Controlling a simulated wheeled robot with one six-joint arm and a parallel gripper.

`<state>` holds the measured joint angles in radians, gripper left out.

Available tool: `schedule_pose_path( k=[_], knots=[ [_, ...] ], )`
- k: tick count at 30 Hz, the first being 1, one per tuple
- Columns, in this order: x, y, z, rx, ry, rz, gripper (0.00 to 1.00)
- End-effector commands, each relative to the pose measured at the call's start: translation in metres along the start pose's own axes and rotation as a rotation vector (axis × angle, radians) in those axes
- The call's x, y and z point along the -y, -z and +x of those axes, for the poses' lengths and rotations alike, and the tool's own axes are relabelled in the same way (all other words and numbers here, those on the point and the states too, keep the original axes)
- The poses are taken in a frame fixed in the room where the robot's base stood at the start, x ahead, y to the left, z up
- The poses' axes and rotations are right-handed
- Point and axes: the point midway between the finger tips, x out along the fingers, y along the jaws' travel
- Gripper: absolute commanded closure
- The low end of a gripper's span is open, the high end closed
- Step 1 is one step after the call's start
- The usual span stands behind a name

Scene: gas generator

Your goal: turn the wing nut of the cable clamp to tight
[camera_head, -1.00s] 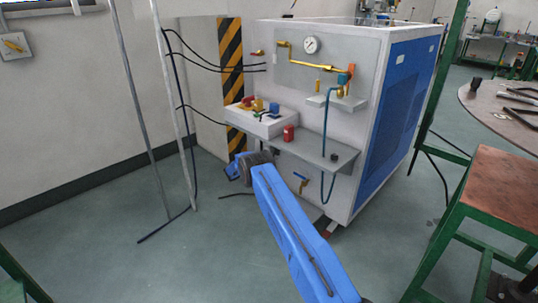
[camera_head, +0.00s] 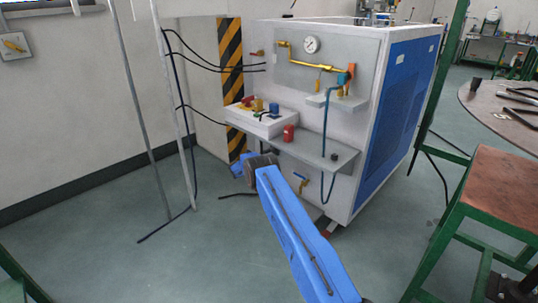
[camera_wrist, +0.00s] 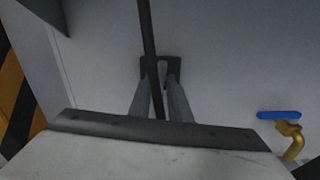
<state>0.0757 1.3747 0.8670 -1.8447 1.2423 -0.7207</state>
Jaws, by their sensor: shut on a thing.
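In the wrist view, my gripper (camera_wrist: 160,82) reaches forward with its two grey fingers close together at the dark cable clamp (camera_wrist: 160,64) on the pale machine panel. A black cable (camera_wrist: 147,25) runs down to the clamp and on between the fingers. The fingers are shut on a small part there, at the wing nut's place. The nut is too dark and too covered to make out, so its turn angle cannot be told. In the head view, my blue arm covers this spot on the lower front of the machine.
A brass valve with a blue handle (camera_wrist: 279,115) sits right of my gripper; it also shows in the head view (camera_head: 301,178). A grey shelf (camera_head: 335,160) juts out above the arm. A striped post (camera_head: 230,90) and thin poles stand to the left.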

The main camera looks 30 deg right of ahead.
Motion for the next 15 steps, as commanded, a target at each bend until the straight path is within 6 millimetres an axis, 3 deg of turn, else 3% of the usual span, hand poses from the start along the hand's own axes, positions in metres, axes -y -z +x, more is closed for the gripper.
schedule_pose_path(
  k=[8,15],
  knots=[
    [0.0004,0.0003,-0.0003,0.0,0.001,0.083,1.0],
    [0.0003,0.0004,-0.0004,0.0,0.001,0.265,1.0]
  ],
)
